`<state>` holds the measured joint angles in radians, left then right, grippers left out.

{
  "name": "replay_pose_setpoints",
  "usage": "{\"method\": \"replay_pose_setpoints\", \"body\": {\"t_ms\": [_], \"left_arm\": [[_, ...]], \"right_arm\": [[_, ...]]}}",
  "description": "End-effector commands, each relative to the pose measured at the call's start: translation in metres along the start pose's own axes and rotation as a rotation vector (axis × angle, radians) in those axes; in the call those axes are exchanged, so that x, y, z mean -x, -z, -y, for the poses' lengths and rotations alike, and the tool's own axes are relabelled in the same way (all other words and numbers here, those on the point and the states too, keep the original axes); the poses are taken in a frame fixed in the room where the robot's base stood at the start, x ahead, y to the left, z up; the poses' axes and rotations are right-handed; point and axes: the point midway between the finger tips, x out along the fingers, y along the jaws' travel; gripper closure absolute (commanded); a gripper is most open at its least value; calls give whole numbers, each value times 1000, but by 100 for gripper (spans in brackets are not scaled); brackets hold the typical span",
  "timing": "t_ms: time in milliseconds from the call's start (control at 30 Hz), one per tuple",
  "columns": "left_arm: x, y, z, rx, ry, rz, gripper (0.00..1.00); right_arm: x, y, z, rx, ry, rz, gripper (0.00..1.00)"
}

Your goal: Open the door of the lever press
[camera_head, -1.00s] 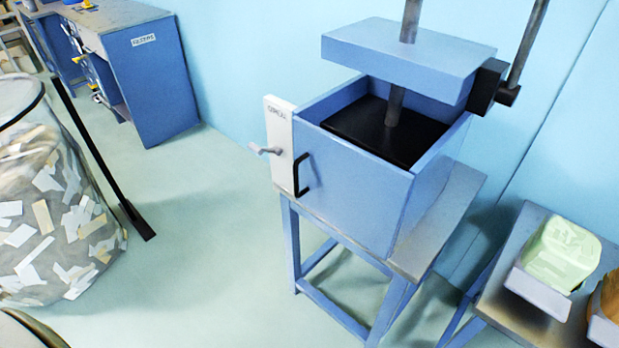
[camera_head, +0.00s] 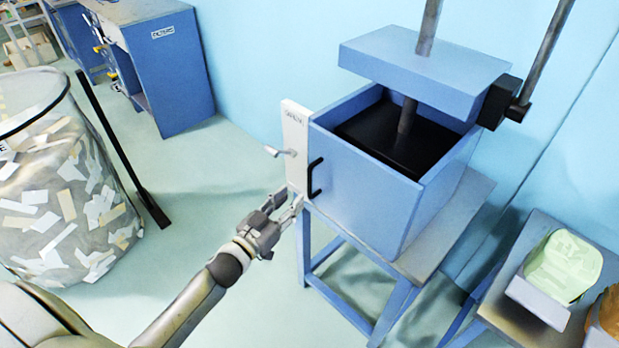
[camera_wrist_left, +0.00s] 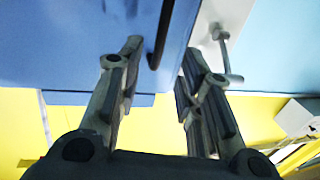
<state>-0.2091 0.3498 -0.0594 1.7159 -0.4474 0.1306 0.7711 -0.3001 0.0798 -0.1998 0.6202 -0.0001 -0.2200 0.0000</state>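The lever press is a blue box (camera_head: 375,200) on a blue-legged stand, with a black plate inside and a raised blue block above. Its front door carries a black bar handle (camera_head: 315,177). A white panel (camera_head: 296,135) with a small grey lever (camera_head: 280,152) is at the door's left edge. My left gripper (camera_head: 295,202) is open, just left of and below the handle in the head view. In the left wrist view the black handle (camera_wrist_left: 161,35) lies ahead, between the fingers and beyond their tips. The grey lever (camera_wrist_left: 224,50) shows at the right. My right gripper is out of view.
A clear bin of paper scraps (camera_head: 60,190) stands at the left, with a black bar (camera_head: 120,150) beside it. A blue cabinet (camera_head: 170,70) is behind. A side table at the right holds a tray with a pale green block (camera_head: 565,265). Floor before the press is open.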

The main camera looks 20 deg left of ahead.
Motion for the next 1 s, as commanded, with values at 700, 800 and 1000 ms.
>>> {"method": "replay_pose_setpoints", "body": {"t_ms": [700,800,1000], "left_arm": [[-94,0,0,0,1,1,66],[-96,-1,0,-1,1,2,66],[-96,-1,0,-1,1,1,66]], "right_arm": [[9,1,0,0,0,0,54],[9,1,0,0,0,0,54],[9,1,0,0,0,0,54]]}}
